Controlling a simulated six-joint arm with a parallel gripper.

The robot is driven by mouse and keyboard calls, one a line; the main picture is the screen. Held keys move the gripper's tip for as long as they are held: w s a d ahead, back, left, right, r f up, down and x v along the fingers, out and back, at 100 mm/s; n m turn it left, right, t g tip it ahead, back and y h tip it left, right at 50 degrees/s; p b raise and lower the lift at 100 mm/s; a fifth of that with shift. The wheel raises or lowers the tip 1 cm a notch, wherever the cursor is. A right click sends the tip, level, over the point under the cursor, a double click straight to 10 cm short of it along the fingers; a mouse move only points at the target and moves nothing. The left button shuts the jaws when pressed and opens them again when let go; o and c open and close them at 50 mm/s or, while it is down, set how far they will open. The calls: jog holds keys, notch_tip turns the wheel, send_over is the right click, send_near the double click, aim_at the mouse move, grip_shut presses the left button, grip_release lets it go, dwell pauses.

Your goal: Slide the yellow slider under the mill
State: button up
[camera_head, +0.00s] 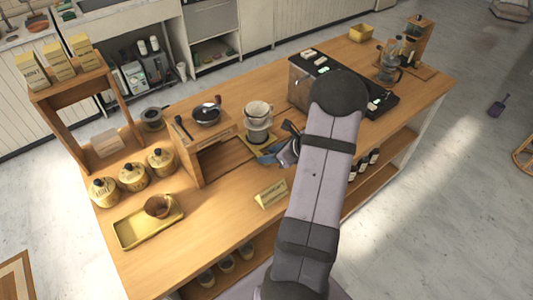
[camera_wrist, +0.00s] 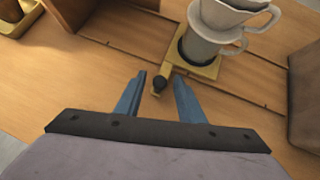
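The yellow slider (camera_wrist: 208,68) is a small plate with a short arm ending in a dark knob (camera_wrist: 161,82). A white dripper (camera_wrist: 228,15) on a pale cup stands on it. In the head view the slider (camera_head: 252,139) is partly hidden by these and my gripper. My gripper (camera_head: 277,157) is low at the slider's near side. In the wrist view its blue fingers (camera_wrist: 160,84) are open, one each side of the knob; contact cannot be told. The open-fronted wooden housing (camera_head: 190,157), with a dark bowl on top, stands left of the slider and appears to be the mill.
A yellow sign (camera_head: 270,193) stands in front of my gripper. A yellow tray (camera_head: 124,232) with a brown cup and several canisters (camera_head: 132,178) are left. A dark-topped machine (camera_head: 300,82) stands right. Grooved board (camera_wrist: 125,42) lies between slider and housing.

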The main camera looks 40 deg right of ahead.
jog(key=shift+x, duration=1)
jog(key=shift+c, duration=0.5)
grip_shut()
jog(key=shift+a+f, duration=0.1)
jog(key=shift+a, duration=0.3)
jog(key=a+b, duration=1)
jog(key=a, duration=0.7)
jog(key=shift+a, duration=0.25)
jog(key=shift+o, duration=0.5)
grip_release()
jog(key=shift+a, duration=0.15)
